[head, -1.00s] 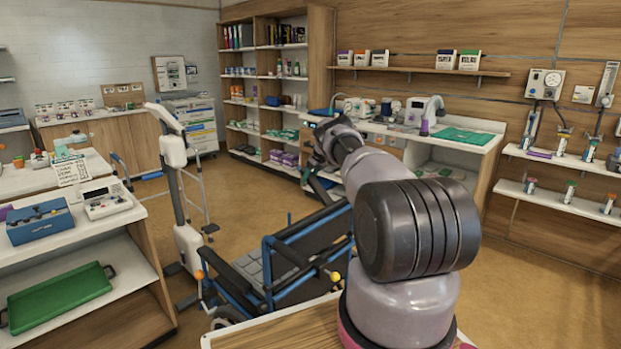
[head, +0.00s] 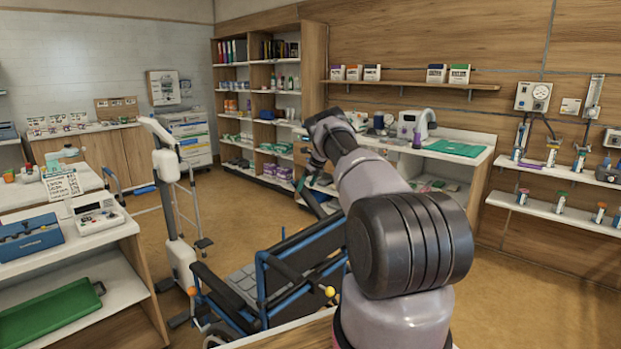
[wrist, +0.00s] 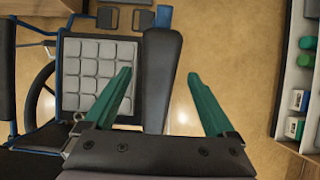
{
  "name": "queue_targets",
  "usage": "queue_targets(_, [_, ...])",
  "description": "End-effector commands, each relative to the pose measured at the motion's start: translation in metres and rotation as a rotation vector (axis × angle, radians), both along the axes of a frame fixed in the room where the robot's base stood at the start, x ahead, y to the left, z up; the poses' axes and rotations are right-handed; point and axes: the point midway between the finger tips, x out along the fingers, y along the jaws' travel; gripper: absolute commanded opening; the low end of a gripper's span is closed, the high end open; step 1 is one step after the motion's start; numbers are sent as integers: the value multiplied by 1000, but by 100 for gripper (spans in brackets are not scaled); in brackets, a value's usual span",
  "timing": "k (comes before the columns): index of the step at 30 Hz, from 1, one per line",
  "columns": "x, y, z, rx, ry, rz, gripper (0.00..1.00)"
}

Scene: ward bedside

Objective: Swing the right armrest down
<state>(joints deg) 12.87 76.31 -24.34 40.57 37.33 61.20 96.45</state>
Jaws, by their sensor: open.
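In the head view this armrest (head: 312,203) seems to stand tilted up from the frame, partly hidden by my arm. My gripper (wrist: 159,75) is open, with a teal finger on each side of the armrest pad. A gap shows beside each fingertip. The gripper also shows in the head view (head: 308,172), mostly hidden by its own wrist.
A white hoist-like stand (head: 178,215) and a walking frame (head: 190,205) are left of the wheelchair. A shelf unit with a green tray (head: 52,312) is at the left. A counter (head: 455,152) runs behind my arm. Open floor lies at the right.

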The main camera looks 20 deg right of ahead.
Motion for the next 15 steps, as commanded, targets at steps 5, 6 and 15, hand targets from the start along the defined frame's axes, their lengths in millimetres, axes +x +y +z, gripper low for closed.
queue_targets(5, [-15,-6,32,2,0,-1,90])
queue_targets(6, [-18,-7,37,2,0,-2,90])
queue_targets(15, [-28,-11,55,2,2,0,90])
